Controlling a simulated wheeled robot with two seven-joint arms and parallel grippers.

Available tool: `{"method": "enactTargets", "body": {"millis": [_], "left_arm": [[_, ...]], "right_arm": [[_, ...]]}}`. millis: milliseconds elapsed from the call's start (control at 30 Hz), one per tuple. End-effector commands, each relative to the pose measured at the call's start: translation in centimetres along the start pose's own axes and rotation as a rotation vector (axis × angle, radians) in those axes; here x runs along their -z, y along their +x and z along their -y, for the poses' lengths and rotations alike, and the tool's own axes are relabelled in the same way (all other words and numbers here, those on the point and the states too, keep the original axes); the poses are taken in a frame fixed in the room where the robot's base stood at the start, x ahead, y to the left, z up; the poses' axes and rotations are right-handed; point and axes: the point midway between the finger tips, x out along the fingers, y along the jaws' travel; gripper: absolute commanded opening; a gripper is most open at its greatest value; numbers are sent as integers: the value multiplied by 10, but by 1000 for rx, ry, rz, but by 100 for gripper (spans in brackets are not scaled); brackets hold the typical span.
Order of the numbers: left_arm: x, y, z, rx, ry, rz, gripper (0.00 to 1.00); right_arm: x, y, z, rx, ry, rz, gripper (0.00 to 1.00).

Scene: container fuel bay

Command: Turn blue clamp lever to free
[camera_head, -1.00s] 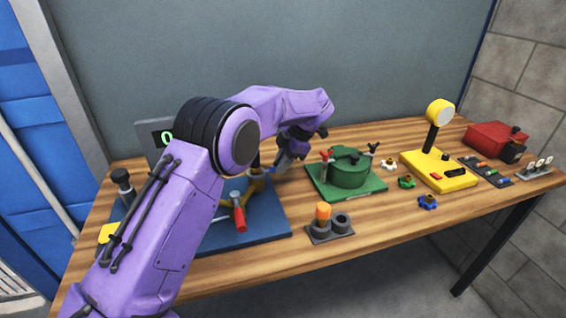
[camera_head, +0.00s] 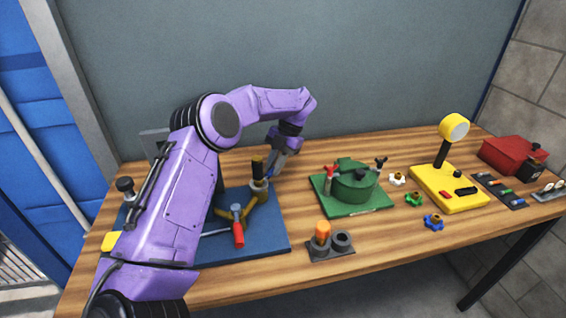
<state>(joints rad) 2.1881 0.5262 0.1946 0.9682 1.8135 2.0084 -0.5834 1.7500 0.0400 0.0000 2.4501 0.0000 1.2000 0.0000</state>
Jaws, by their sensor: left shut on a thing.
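My left gripper (camera_head: 273,168) reaches down at the back right of the blue base plate (camera_head: 268,236). It is shut on a small blue part, which looks like the blue clamp lever (camera_head: 271,171); the fingers hide much of it. The lever is beside a black-topped post (camera_head: 257,168) on a yellow-brown clamp arm (camera_head: 264,207). The lever's exact angle is too small to tell. A red-handled lever (camera_head: 238,234) stands at the front of the same plate. My left arm covers the plate's left part. My right gripper is not in view.
A green fixture (camera_head: 352,185) with red and black handles stands right of the plate. A grey holder (camera_head: 330,246) with an orange peg is in front. Several small knobs, a yellow lamp unit (camera_head: 450,190) and a red box (camera_head: 508,155) stand further right.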

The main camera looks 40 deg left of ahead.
Motion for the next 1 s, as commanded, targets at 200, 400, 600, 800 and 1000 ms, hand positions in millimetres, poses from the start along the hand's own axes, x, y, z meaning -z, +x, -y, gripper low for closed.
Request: {"method": "enactTargets", "body": {"millis": [200, 400, 600, 800, 1000], "left_arm": [[-1, 1, -12, 53, -130, -24, 0], [-1, 2, -19, 83, -206, -40, 0], [-1, 3, -21, 99, -242, -47, 0], [-1, 3, -22, 102, -251, -49, 0], [0, 3, -22, 102, -251, -49, 0]], "right_arm": [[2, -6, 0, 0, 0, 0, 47], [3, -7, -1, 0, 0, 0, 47], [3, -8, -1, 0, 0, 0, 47], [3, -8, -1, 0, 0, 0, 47], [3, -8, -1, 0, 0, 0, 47]]}}
